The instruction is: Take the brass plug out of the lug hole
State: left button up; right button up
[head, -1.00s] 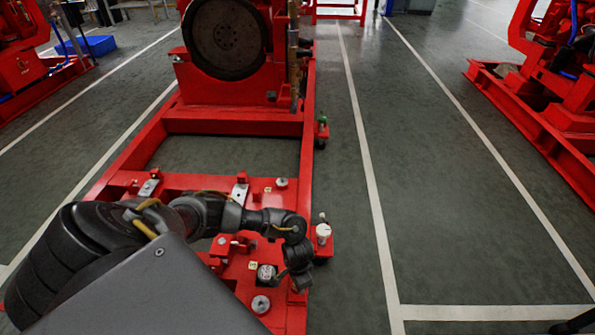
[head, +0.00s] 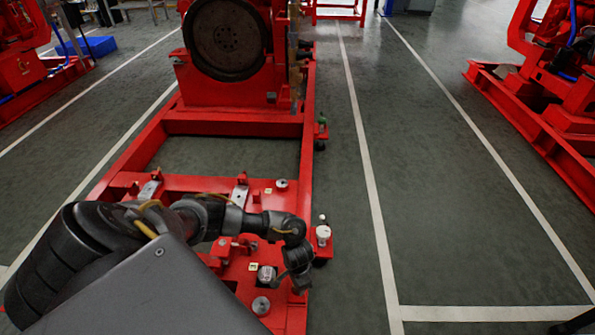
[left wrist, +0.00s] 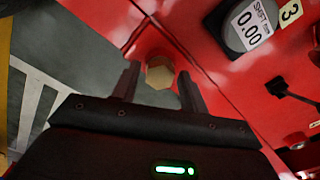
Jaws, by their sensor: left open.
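The brass plug (left wrist: 160,73) shows in the left wrist view as a hexagonal brass head against the red frame. The lug hole is hidden behind it. My left gripper (left wrist: 157,83) is open, with one finger on each side of the plug; I cannot tell whether the fingers touch it. In the head view my left gripper (head: 299,284) points down at the right edge of the red skid frame (head: 165,127), and the plug is hidden there. My right gripper is not in view.
A round dial marked "SHAFT 0.00" (left wrist: 249,22) sits close by on the red surface. A white-capped item (head: 322,234) stands on a side bracket near the gripper. A red engine (head: 226,40) stands further back.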

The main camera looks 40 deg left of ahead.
pick_arm(q)
jog(key=c, duration=0.8)
jog(key=shift+c, duration=0.4)
jog(key=shift+p, duration=0.5)
jog(key=n, duration=1.2)
jog(key=o, duration=1)
